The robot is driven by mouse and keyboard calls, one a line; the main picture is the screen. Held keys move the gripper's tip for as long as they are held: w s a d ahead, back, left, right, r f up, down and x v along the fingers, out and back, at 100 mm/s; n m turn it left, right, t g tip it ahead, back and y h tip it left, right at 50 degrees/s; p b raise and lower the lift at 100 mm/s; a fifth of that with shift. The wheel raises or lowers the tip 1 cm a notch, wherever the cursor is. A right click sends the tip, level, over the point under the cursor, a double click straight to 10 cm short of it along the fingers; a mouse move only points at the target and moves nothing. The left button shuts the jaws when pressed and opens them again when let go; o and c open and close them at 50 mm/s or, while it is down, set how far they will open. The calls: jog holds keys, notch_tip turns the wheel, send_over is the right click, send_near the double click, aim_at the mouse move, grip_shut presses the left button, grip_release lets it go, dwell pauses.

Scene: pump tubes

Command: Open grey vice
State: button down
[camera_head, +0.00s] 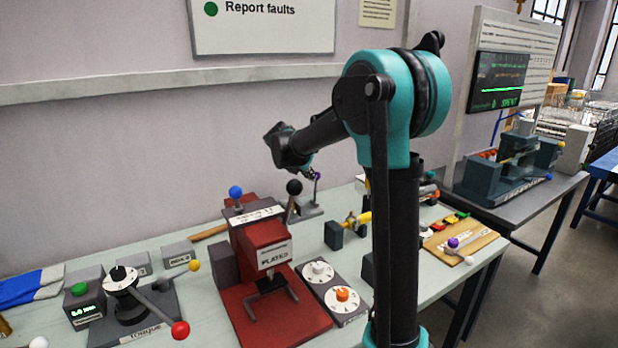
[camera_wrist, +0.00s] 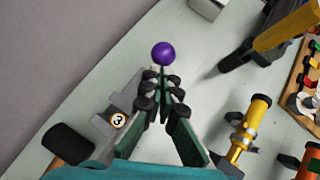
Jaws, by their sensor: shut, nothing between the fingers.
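A grey fixture marked 3 (camera_wrist: 104,128) lies on the bench to the left of my fingers in the wrist view. In the head view a grey base (camera_head: 308,209) stands near the wall below my gripper (camera_head: 316,174). A purple ball (camera_wrist: 163,54) shows just past my fingertips (camera_wrist: 166,82), and also small in the head view (camera_head: 317,175). My fingers are shut with nothing held. Whether they touch the ball or its stem is not clear. I cannot tell for sure that the grey fixture is the grey vice.
A dark block (camera_head: 333,235) with a yellow tube (camera_head: 355,219) is to the right. A dial panel (camera_head: 330,288) lies nearer. The wall is close behind.

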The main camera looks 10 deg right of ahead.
jog(key=shift+d, duration=0.1)
jog(key=shift+w+d+r+y, duration=0.1)
jog(key=shift+w+d+y, duration=0.1)
jog(key=shift+d+y, duration=0.15)
jog(key=shift+d, duration=0.1)
jog(key=shift+w+d+r+g+y, duration=0.1)
jog(key=shift+w+d+g+y, duration=0.25)
jog(key=shift+d+y, duration=0.3)
jog(key=w+d+f+m+g+y, duration=0.1)
jog(key=w+d+y, duration=0.1)
jog(key=d, duration=0.4)
jog(key=shift+w+f+g+y, duration=0.25)
jog(key=shift+g+y, duration=0.1)
jog(key=shift+y, duration=0.35)
